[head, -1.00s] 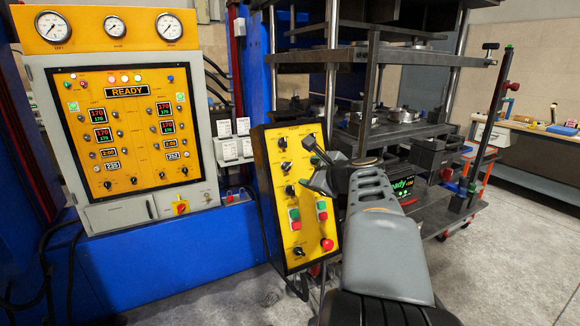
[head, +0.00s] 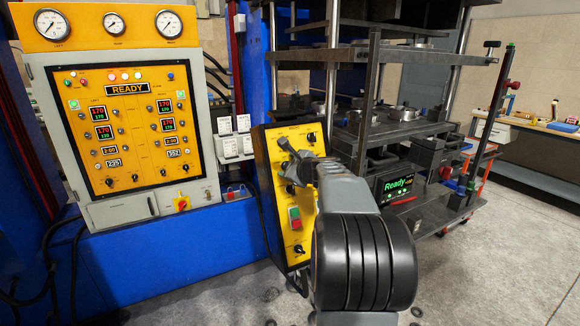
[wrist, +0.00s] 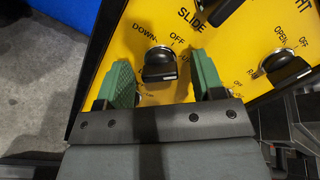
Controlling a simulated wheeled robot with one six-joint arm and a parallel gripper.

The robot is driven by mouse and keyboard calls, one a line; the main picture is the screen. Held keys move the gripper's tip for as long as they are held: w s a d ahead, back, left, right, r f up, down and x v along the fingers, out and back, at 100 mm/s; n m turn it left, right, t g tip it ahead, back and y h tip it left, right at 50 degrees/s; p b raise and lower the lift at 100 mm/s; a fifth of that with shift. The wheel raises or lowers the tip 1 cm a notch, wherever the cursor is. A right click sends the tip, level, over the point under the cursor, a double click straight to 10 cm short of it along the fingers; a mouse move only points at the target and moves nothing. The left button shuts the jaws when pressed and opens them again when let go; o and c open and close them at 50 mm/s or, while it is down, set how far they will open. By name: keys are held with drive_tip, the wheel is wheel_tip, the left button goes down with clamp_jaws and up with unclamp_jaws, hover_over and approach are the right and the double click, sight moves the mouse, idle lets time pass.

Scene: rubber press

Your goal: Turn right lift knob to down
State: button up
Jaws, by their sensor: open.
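The yellow control panel (head: 266,165) with black knobs stands at mid-picture in the head view, partly hidden by my arm. My gripper (wrist: 160,62) is open in front of it. In the wrist view a black knob (wrist: 160,66) lies between the two green fingers, with a gap to each side. It is marked DOWN at upper left and OFF above; its right label is partly covered. SLIDE is printed above. Which printed name belongs to this knob I cannot tell. In the head view my gripper (head: 290,157) is over the panel's upper half.
Another knob (wrist: 287,70), marked OPEN and OFF, sits close right of my gripper. A further knob (wrist: 225,10) is above. Green and red buttons (head: 294,218) are lower on the panel. The press's dark plates (head: 405,130) and a Ready screen (head: 398,184) stand to the right.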

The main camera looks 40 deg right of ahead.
drive_tip(key=shift+c, duration=0.3)
drive_tip(key=c, duration=0.9)
drive_tip(key=shift+f+b, duration=0.1)
drive_tip(key=shift+b, duration=0.2)
drive_tip(key=n+b, duration=0.3)
drive_tip(key=shift+f, duration=0.15)
drive_tip(key=shift+o, duration=0.2)
drive_tip(key=n+b, duration=0.4)
drive_tip(key=n, duration=0.1)
drive_tip(key=shift+n+g, duration=0.3)
drive_tip(key=shift+n, duration=0.1)
drive_tip(key=n+b, duration=0.3)
drive_tip(key=n, duration=0.1)
drive_tip(key=shift+n, duration=0.3)
drive_tip(key=shift+n+g+b, duration=0.3)
drive_tip(key=shift+n+b, duration=0.95)
drive_tip(key=shift+n, duration=0.95)
drive_tip(key=shift+r, duration=0.2)
